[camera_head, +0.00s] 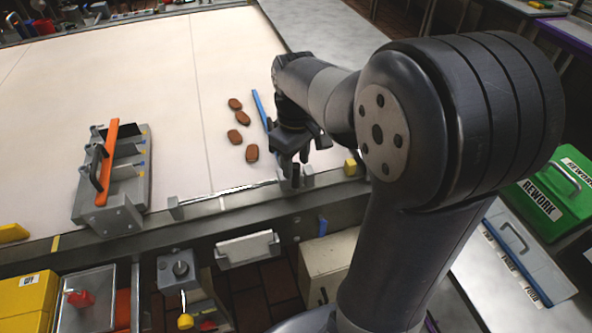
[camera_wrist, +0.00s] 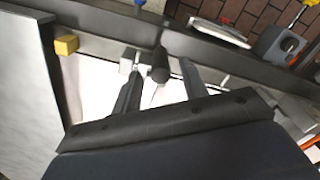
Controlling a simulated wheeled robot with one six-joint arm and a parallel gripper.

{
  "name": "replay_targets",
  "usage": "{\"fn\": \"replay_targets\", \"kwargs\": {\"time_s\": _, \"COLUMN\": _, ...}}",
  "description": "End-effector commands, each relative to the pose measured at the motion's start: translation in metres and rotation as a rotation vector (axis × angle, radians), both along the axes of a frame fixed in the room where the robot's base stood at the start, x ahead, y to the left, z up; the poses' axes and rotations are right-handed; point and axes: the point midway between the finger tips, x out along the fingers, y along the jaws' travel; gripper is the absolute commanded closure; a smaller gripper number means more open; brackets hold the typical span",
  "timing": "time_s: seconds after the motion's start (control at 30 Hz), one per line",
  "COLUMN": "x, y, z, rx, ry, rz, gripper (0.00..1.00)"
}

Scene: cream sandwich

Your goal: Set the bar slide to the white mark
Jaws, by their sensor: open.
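The bar slide is a thin metal bar (camera_head: 235,190) between two grey end blocks along the table's front edge. Its slider carries a dark upright knob (camera_head: 296,172), close to the right end block (camera_head: 308,177). A small pale mark (camera_head: 222,204) shows on the front edge below the bar; I cannot be sure it is the white mark. My gripper (camera_head: 291,160) is open, pointing down over the knob. In the wrist view the dark knob (camera_wrist: 160,66) stands between the two spread fingers of my gripper (camera_wrist: 162,78), with gaps on both sides.
A grey fixture (camera_head: 130,190) with an orange bar (camera_head: 106,160) stands left on the table. Several brown oval pieces (camera_head: 243,118) and a blue strip (camera_head: 262,108) lie behind the slide. A yellow block (camera_head: 350,167) sits right of it. The table between fixture and brown pieces is clear.

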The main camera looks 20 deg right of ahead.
Motion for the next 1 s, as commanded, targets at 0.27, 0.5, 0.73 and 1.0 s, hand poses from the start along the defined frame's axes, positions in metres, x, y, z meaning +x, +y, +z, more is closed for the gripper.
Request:
{"fn": "replay_targets", "kwargs": {"time_s": 0.27, "x": 0.000, "y": 0.000, "z": -0.034, "rx": -0.001, "ry": 0.001, "rz": -0.001, "gripper": 0.59}}
{"fn": "replay_targets", "kwargs": {"time_s": 0.5, "x": 0.000, "y": 0.000, "z": -0.039, "rx": 0.000, "ry": -0.001, "rz": -0.001, "gripper": 0.59}}
{"fn": "replay_targets", "kwargs": {"time_s": 0.73, "x": 0.000, "y": 0.000, "z": -0.039, "rx": 0.000, "ry": -0.001, "rz": -0.001, "gripper": 0.68}}
{"fn": "replay_targets", "kwargs": {"time_s": 1.0, "x": 0.000, "y": 0.000, "z": -0.038, "rx": 0.000, "ry": -0.001, "rz": -0.001, "gripper": 0.90}}
